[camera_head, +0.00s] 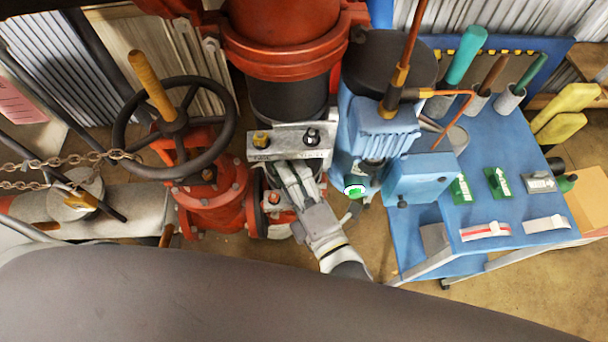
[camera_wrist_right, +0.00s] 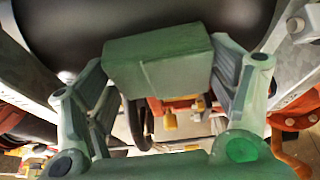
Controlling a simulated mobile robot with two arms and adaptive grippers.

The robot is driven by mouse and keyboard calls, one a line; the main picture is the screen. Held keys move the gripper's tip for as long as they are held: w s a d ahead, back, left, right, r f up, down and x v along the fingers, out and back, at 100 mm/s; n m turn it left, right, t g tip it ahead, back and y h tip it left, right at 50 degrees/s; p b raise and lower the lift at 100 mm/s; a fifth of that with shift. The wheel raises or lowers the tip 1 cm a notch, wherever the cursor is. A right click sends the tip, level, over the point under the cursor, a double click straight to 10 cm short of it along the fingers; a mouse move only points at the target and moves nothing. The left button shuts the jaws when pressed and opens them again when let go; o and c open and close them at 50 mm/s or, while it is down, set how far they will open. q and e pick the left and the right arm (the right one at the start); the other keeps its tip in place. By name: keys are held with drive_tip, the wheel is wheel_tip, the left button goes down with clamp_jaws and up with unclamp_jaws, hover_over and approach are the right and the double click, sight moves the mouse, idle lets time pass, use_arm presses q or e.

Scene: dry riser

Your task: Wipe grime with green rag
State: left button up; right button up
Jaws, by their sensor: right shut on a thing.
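My right gripper (camera_head: 294,172) reaches up to the metal bracket plate (camera_head: 291,143) in front of the black pipe section (camera_head: 290,101). In the wrist view the right gripper (camera_wrist_right: 165,68) is shut on a green block-shaped thing, which I take to be the green rag (camera_wrist_right: 158,62). The rag lies between the fingers, close to the dark rounded pipe (camera_wrist_right: 150,25); I cannot tell whether it touches. In the head view the rag is hidden. I cannot make out the grime in either view. My left gripper is not in view.
A black handwheel (camera_head: 174,128) on a red valve (camera_head: 212,200) stands left of the gripper. A blue motor unit (camera_head: 375,130) stands close on its right. Further right is a blue cart (camera_head: 455,225) with handled tools and labels. Chains (camera_head: 70,160) hang at the left.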

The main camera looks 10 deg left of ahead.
drive_tip(key=shift+s+a+r+p, duration=0.1)
drive_tip(key=shift+s+a+p, duration=0.15)
drive_tip(key=shift+a+p, duration=0.45)
idle(1.1)
drive_tip(key=shift+d, duration=0.15)
drive_tip(key=s+d, duration=0.1)
drive_tip(key=s, duration=0.4)
drive_tip(key=shift+s+d, duration=0.3)
drive_tip(key=shift+s, duration=0.1)
drive_tip(key=shift+s+d+b, duration=0.2)
drive_tip(key=shift+s, duration=0.55)
drive_tip(key=shift+s+d+b, duration=0.15)
drive_tip(key=shift+s+d, duration=0.05)
drive_tip(key=shift+s, duration=0.5)
